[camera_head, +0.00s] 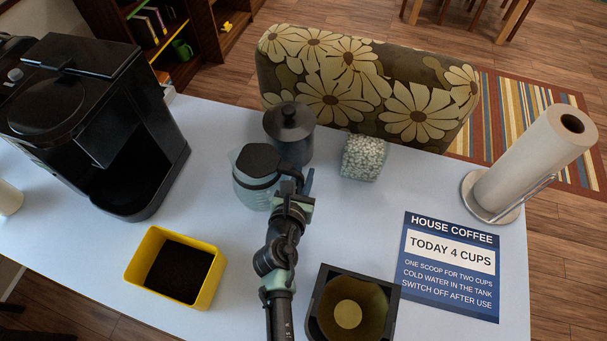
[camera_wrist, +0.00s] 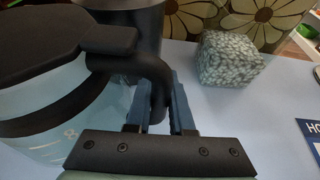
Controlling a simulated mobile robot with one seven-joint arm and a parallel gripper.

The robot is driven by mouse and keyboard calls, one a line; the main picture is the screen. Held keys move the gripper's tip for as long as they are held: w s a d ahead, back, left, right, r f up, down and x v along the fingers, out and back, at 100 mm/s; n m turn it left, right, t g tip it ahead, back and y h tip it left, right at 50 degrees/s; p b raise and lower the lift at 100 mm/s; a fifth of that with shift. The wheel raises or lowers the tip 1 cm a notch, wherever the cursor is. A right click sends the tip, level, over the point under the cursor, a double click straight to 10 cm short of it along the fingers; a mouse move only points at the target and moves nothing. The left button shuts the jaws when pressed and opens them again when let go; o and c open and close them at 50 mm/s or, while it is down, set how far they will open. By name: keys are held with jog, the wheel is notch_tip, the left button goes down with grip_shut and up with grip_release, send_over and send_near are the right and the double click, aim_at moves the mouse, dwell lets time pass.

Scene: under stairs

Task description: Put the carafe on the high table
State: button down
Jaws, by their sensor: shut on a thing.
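The glass carafe (camera_head: 250,190) with a black lid stands upright near the middle of the pale table (camera_head: 225,235). I cannot tell whether its base touches the table. It fills the left of the wrist view (camera_wrist: 50,115), with a black band and level marks. My gripper (camera_head: 300,187) is at the carafe's right side. In the wrist view its blue fingers (camera_wrist: 160,112) are shut on the carafe's black handle (camera_wrist: 150,68). My arm hides part of the table in front. Which surface is the high table is not clear from these views.
A dark lidded canister (camera_head: 289,135) stands close behind the carafe, and a speckled block (camera_head: 363,158) behind right. A black coffee machine (camera_head: 90,120), yellow box (camera_head: 151,258), black filter basket (camera_head: 390,292), blue sign (camera_head: 450,283) and paper towel roll (camera_head: 532,165) stand around. A flowered chair (camera_head: 350,90) is behind.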

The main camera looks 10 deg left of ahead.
jog(key=c, duration=0.8)
grip_release()
jog(key=shift+f, duration=0.1)
jog(key=shift+s+r, duration=0.1)
jog(key=shift+r, duration=0.1)
jog(key=v, duration=1.2)
jog(key=w+d+r+m+t, duration=0.15)
jog(key=w+r+m, duration=0.25)
jog(key=r+m, duration=0.55)
jog(key=w+d+r+m+t, duration=0.1)
jog(key=w+r+m+t, duration=0.25)
jog(key=r, duration=1.05)
jog(key=w+d+r+m+t, duration=0.1)
jog(key=w+r+m+t, duration=0.15)
jog(key=r+m, duration=0.65)
jog(key=s+r+m+t, duration=0.2)
jog(key=s+r+m, duration=0.2)
jog(key=r, duration=0.6)
jog(key=s+d+r+m+t+y, duration=0.1)
jog(key=s+r+m+t, duration=0.1)
jog(key=r, duration=0.7)
jog(key=s+d+r+m+t, duration=0.1)
jog(key=s+r+m, duration=0.4)
jog(key=r, duration=0.5)
jog(key=shift+s+r+m+t+y+p, duration=0.3)
jog(key=shift+r+m+t, duration=0.05)
jog(key=shift+m+t, duration=0.35)
